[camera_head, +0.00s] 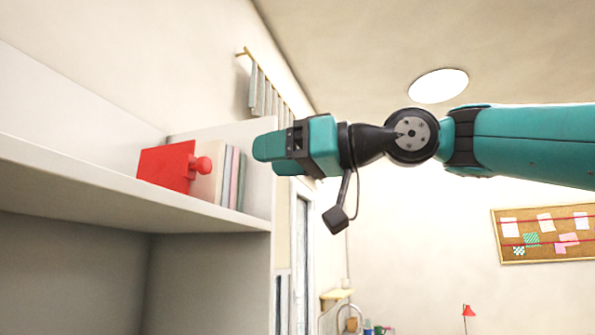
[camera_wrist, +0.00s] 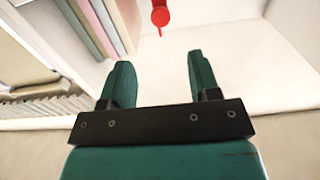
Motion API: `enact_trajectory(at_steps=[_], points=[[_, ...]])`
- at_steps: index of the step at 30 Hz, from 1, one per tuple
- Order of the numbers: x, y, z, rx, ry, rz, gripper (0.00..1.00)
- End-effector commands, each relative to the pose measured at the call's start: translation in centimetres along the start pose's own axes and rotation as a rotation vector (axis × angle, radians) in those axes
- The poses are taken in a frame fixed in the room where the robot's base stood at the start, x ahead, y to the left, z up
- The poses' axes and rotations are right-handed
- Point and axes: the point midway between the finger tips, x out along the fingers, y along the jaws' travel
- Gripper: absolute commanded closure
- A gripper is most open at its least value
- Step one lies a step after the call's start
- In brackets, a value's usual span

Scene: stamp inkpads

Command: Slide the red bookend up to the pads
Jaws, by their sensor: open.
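The red bookend (camera_head: 165,165) stands upright on the white shelf (camera_head: 100,165), with a round red knob on its right side. A row of several upright pads (camera_head: 229,180), cream, grey-green, pink and teal, stands just right of it in the head view. The bookend's edge overlaps the cream pad there, so I cannot tell if they touch. In the wrist view a red part of the bookend (camera_wrist: 160,16) shows at the top, apart from the pads (camera_wrist: 90,25) at upper left. My gripper (camera_wrist: 160,75) is open and empty, short of the red part.
The shelf's end panel (camera_head: 258,160) rises beyond the pads. The shelf to the left of the bookend is bare. A pinboard (camera_head: 545,234) hangs on the far wall, and a small red lamp (camera_head: 468,312) stands at lower right, both well away.

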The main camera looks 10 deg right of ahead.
Motion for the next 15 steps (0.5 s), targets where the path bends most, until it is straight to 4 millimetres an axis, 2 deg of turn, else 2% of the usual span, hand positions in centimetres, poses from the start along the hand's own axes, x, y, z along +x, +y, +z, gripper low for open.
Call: enact_trajectory(at_steps=[3,6,15], points=[[-1.9,0.1,0.1,-0.001,0.002,0.004,0.44],[-2.7,0.1,0.0,0.0,0.001,0.002,0.44],[-3.0,-0.1,-0.1,0.0,0.0,-0.001,0.44]])
